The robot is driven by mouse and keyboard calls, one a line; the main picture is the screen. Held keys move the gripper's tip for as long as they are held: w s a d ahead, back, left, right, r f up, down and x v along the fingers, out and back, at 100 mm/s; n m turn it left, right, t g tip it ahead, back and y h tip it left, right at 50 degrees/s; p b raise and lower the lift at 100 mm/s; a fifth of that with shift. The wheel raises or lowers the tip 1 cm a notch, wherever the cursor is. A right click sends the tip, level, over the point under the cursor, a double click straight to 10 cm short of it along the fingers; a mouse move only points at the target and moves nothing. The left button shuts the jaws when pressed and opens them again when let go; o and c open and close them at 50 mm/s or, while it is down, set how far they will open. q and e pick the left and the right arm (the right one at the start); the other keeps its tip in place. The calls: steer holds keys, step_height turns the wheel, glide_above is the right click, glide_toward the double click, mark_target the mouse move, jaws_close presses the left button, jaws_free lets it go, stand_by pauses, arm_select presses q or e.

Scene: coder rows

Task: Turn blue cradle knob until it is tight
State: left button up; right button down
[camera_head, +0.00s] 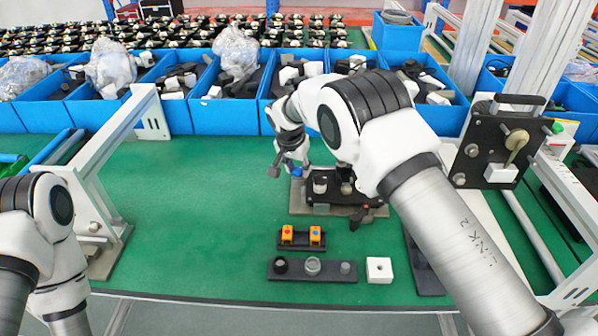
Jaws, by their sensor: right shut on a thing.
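The black cradle fixture (322,197) sits on a grey base plate (300,207) in the middle of the green table. A small patch of blue, the blue knob (297,172), shows at the left end of the fixture. My right gripper (287,166) points down at that end and is shut on the blue knob, whose shape is mostly hidden by the fingers. My right arm crosses over the right part of the fixture. My left arm stands at the left edge, and its gripper is not in view.
In front lie a black block with two orange buttons (301,238), a black strip with round parts (311,269) and a white square block (379,270). Blue bins (236,116) line the back. A black upright plate (490,155) stands right. The table's left middle is clear.

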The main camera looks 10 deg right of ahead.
steer(key=m+b, duration=0.2)
steer(key=m, duration=0.1)
steer(key=shift+w+a+f+g+h, duration=0.1)
steer(key=shift+w+f+g+h, duration=0.1)
steer(key=shift+f+g+h, duration=0.15)
steer(key=shift+r+m+g, duration=0.1)
steer(key=shift+m+g, duration=0.15)
steer(key=shift+m, duration=0.85)
steer(key=m+g, duration=0.1)
steer(key=m, duration=0.2)
steer(key=shift+w+r+m+h, duration=0.1)
steer(key=shift+m+h, duration=0.25)
steer(key=shift+m, duration=0.05)
steer(key=c, duration=1.1)
jaws_free()
steer(key=shift+m, duration=0.3)
steer(key=shift+c, duration=0.2)
steer(key=shift+o, duration=1.4)
